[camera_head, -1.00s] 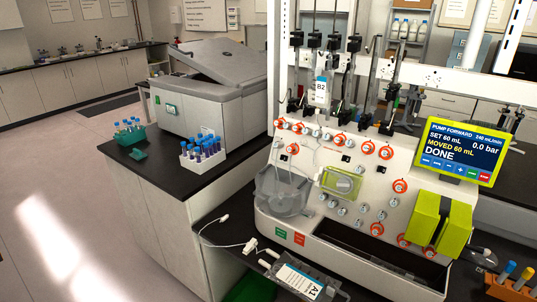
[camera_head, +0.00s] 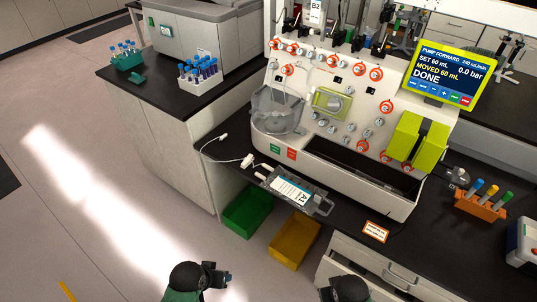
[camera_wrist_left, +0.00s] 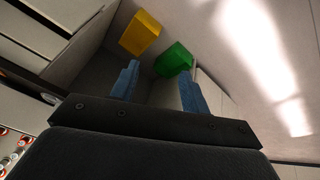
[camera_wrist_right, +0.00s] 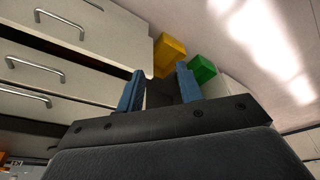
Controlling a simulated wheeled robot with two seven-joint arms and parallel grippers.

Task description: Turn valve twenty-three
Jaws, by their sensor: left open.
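The white cell processor (camera_head: 330,141) stands on the black bench. Its front panel carries several small valve knobs, some with orange-red collars, such as one at the upper right (camera_head: 376,74) and one lower down (camera_head: 362,146). The valve numbers are too small to read, so I cannot tell which is valve twenty-three. My left gripper (camera_wrist_left: 158,85) is open and empty, low in front of the bench; it shows at the bottom of the head view. My right gripper (camera_wrist_right: 158,85) is open and empty, also low, near the drawers; its fingers are hidden in the head view.
A screen (camera_head: 447,72) reads DONE. A clear bag (camera_head: 293,190) lies at the bench's front edge. A green bin (camera_head: 248,208) and a yellow bin (camera_head: 296,240) sit below. Drawers (camera_head: 375,262) stand at right; an orange tube rack (camera_head: 480,204) is on the bench.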

